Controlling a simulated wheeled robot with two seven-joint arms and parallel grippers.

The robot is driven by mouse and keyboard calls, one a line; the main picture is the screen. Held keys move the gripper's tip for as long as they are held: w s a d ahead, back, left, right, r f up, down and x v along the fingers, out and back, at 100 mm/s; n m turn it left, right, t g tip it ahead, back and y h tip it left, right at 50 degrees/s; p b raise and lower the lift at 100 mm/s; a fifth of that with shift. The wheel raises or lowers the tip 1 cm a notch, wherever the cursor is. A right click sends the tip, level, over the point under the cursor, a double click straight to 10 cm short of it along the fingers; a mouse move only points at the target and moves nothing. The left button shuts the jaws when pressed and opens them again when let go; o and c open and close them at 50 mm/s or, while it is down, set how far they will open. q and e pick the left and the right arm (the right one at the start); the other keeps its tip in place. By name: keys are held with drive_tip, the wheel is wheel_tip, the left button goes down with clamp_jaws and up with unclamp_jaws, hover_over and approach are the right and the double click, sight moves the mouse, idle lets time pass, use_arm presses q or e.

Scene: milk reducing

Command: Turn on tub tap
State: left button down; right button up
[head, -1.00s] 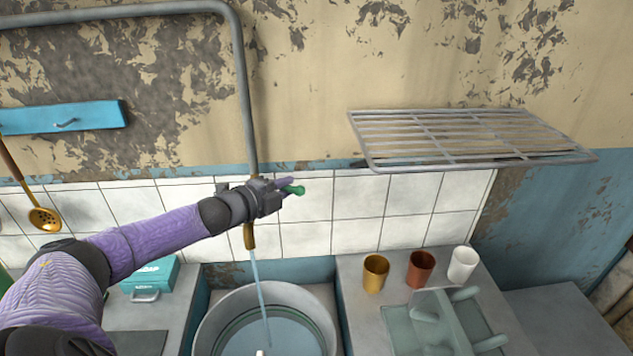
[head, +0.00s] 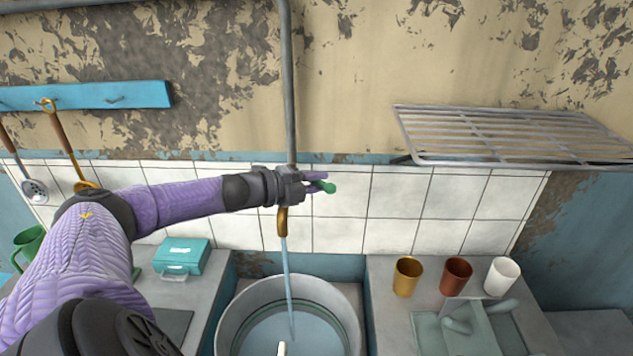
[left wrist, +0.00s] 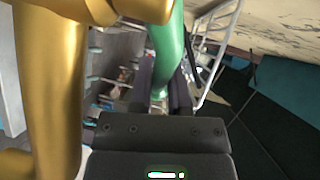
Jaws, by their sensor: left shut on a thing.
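The brass tap spout (head: 282,222) sits at the end of the grey pipe (head: 289,90) on the tiled wall. Water (head: 287,268) runs from it in a thin stream into the round metal tub (head: 355,322), which holds water. My left gripper (head: 318,182) is at the tap, shut on its green handle (head: 331,187), whose end sticks out to the right. In the left wrist view the green handle (left wrist: 166,50) lies between the dark fingers, beside the golden tap body (left wrist: 50,80). The gripper partly hides the tap's upper part. My right gripper is not in view.
A wire rack (head: 510,137) juts from the wall on the right. Gold (head: 407,277), brown (head: 456,277) and white (head: 502,276) cups stand on the right counter by a green sink (head: 425,330). A teal box (head: 182,256) sits left of the tub.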

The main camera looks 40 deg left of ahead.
use_arm(q)
drive_tip(key=c, duration=0.6)
unclamp_jaws()
drive_tip(key=shift+a, duration=0.1)
drive_tip(key=shift+s, duration=0.3)
drive_tip(key=p+v, duration=0.7)
drive_tip(key=v, duration=0.2)
drive_tip(key=shift+s, duration=0.15)
